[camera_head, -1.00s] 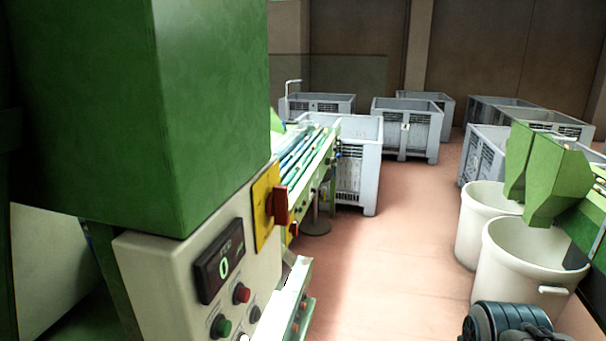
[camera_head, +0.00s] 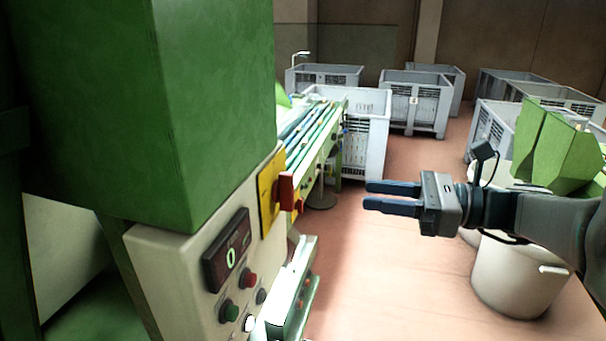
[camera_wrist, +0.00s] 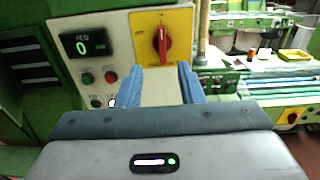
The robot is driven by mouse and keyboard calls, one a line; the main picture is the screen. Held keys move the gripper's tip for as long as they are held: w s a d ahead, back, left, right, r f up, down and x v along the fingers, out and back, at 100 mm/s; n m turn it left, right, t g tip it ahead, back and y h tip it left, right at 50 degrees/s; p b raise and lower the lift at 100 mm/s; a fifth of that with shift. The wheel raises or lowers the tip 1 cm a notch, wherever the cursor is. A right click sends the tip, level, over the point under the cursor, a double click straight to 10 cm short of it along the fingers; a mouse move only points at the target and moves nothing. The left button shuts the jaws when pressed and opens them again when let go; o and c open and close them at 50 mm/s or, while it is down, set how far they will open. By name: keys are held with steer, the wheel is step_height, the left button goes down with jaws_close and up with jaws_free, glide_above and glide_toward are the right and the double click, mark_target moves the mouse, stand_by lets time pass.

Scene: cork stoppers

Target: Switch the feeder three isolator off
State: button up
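The isolator is a red rotary handle (camera_head: 286,187) on a yellow plate (camera_head: 267,190), at the upper right of a cream control panel (camera_head: 190,262). In the wrist view the red handle (camera_wrist: 162,42) stands upright on its yellow plate (camera_wrist: 180,22), ahead of the fingers. No feeder number is readable. My gripper (camera_head: 366,195) is to the right of the handle in the head view, fingers pointing left toward the panel. The fingers are apart with nothing between them. In the wrist view my gripper (camera_wrist: 158,68) shows its two blue fingers below the handle, not touching it.
The panel carries a display reading 0 (camera_head: 227,250), a red button (camera_head: 249,278) and a green button (camera_head: 229,309). A green machine housing (camera_head: 200,100) overhangs it. Grey crates (camera_head: 412,105) stand behind. A white bin (camera_head: 515,275) is at the right. Pink floor lies between.

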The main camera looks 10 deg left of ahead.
mark_target(293, 179)
steer(key=a+p, duration=0.1)
steer(key=a, duration=0.3)
steer(key=w+a, duration=0.1)
steer(key=a, duration=0.4)
steer(key=a+p, duration=0.1)
steer(key=a, duration=0.3)
steer(key=shift+w+a+r+p, duration=0.2)
steer(key=shift+a+r+p, duration=0.05)
steer(key=shift+a+p, duration=0.1)
jaws_close()
